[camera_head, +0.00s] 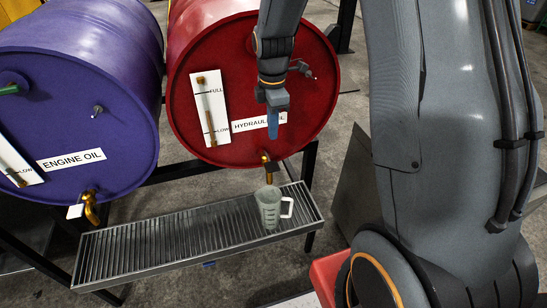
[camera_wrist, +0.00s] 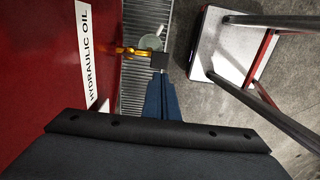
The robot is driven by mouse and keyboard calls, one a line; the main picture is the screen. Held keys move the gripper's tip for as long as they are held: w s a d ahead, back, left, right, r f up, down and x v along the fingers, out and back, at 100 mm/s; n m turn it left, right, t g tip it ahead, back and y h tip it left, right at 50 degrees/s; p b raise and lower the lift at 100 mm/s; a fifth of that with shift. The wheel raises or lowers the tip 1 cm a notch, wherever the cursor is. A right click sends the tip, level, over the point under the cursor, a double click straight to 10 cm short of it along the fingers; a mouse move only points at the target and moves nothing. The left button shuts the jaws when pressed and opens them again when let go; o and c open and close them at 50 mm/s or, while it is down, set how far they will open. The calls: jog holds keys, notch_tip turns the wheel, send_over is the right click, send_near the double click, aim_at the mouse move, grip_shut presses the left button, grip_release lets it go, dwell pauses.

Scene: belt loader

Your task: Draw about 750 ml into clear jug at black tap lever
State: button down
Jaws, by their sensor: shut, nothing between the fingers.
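The clear jug (camera_head: 268,212) with a white handle stands upright on the drip grate, below the brass tap (camera_head: 265,158) of the red hydraulic oil drum. I cannot tell any liquid in it. The black tap lever (camera_head: 271,167) sits on that tap; I see no stream. My gripper (camera_head: 273,134) is shut and empty, pointing down in front of the drum, above the lever. In the wrist view the blue fingers (camera_wrist: 163,98) show close to the black lever (camera_wrist: 159,62), apparently not holding it. The jug (camera_wrist: 150,42) is partly hidden there behind the tap.
The slatted drip grate (camera_head: 150,245) runs below both drums. A purple engine oil drum (camera_head: 70,110) with a white-levered brass tap (camera_head: 90,207) stands left. The red drum (camera_head: 215,120) has a level gauge (camera_head: 209,108). A pale platform with rails (camera_wrist: 235,45) is at right.

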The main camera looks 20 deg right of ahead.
aim_at(275, 169)
notch_tip(275, 169, down, 12)
jog(key=p, duration=0.3)
dwell(0.4)
jog(key=f, duration=0.1)
jog(key=s+f+b, duration=0.1)
jog(key=f, duration=0.1)
jog(key=f+b, duration=0.1)
jog(key=f, duration=0.1)
jog(key=shift+s, duration=0.35)
jog(key=shift+s+f, duration=0.2)
jog(key=shift+s, duration=0.15)
dwell(0.5)
jog(key=shift+w, duration=0.3)
dwell(4.8)
